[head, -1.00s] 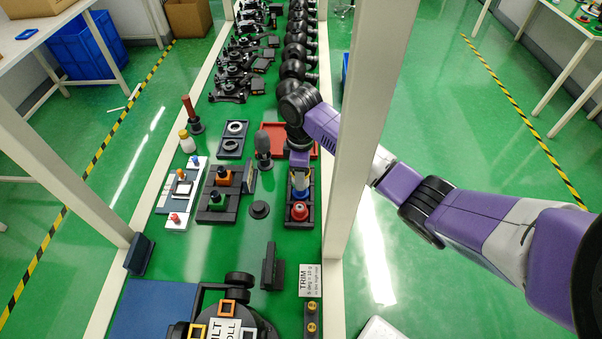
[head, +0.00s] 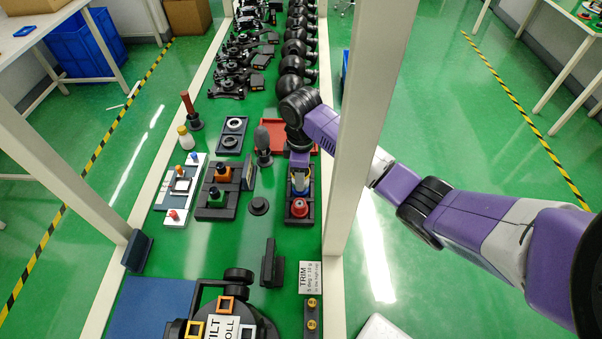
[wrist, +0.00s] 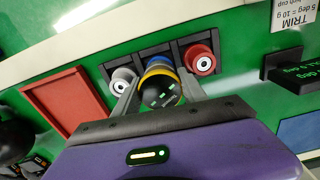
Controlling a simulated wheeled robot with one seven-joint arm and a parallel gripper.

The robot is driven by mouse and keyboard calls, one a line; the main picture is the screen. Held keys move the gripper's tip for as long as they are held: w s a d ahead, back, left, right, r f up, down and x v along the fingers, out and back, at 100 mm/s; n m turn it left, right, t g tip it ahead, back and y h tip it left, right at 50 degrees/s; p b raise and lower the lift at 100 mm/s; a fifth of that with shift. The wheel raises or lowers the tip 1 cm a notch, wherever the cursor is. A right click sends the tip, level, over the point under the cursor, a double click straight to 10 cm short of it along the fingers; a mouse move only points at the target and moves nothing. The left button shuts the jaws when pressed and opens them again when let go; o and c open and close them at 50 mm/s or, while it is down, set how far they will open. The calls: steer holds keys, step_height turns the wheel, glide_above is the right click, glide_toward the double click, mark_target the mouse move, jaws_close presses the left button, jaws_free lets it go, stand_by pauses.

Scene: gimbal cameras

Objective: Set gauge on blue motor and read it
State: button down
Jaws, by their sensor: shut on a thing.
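My gripper (wrist: 158,95) is shut on the gauge (wrist: 160,92), a round black piece with a yellow ring and small light marks on its dark face. I cannot read the marks. The blue motor (wrist: 158,62) shows directly behind the gauge in the middle bay of a dark rack (wrist: 185,46). The gauge overlaps the motor, and I cannot tell whether it is fully seated. A grey motor (wrist: 122,79) and a red motor (wrist: 203,62) stand in the bays on either side. In the head view my gripper (head: 299,180) points down at the rack, with the red motor (head: 299,208) nearer the camera.
A red tray (head: 270,127) lies beyond the rack. A TRIM card (head: 310,277) and an upright dark stand (head: 271,265) are nearer the camera. A white frame post (head: 365,130) rises close to my arm.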

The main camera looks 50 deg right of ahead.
steer(key=shift+f, duration=0.25)
steer(key=c, duration=0.6)
jaws_free()
steer(key=shift+o, duration=0.2)
steer(key=shift+r, duration=0.15)
step_height(320, 180, up, 7)
steer(key=shift+f+b, duration=0.1)
steer(key=shift+b, duration=0.45)
steer(key=shift+r, duration=0.4)
